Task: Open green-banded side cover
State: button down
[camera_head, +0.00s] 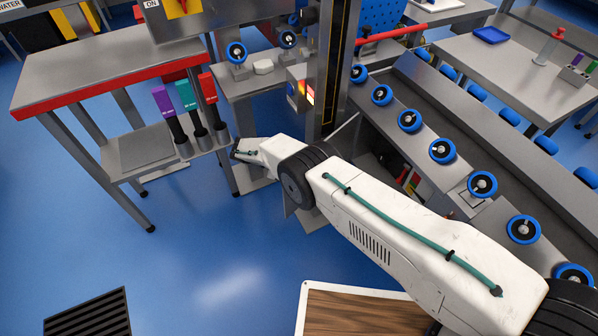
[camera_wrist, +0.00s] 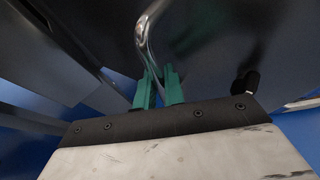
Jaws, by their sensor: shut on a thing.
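My gripper (camera_wrist: 158,88) shows in the wrist view with two green fingers shut on a bent, shiny metal handle (camera_wrist: 146,38). The handle runs up from between the fingertips, in front of a dark, smooth panel (camera_wrist: 205,35), which I take for the side cover. I cannot make out a green band on it. In the head view my gripper end (camera_head: 243,151) is small, at the lower front of the grey machine, left of its dark column; the held handle is not clear there. How far the cover stands open cannot be told.
A bench with a red edge (camera_head: 108,84) stands at the left, with purple, teal and red-topped tools in holders beside it. A roller conveyor with blue wheels (camera_head: 441,151) runs along the right. A wooden-topped board (camera_head: 365,313) lies in front. Blue floor (camera_head: 200,240) is clear between.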

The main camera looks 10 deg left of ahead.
jog(key=shift+s, duration=0.1)
jog(key=c, duration=1.5)
grip_release()
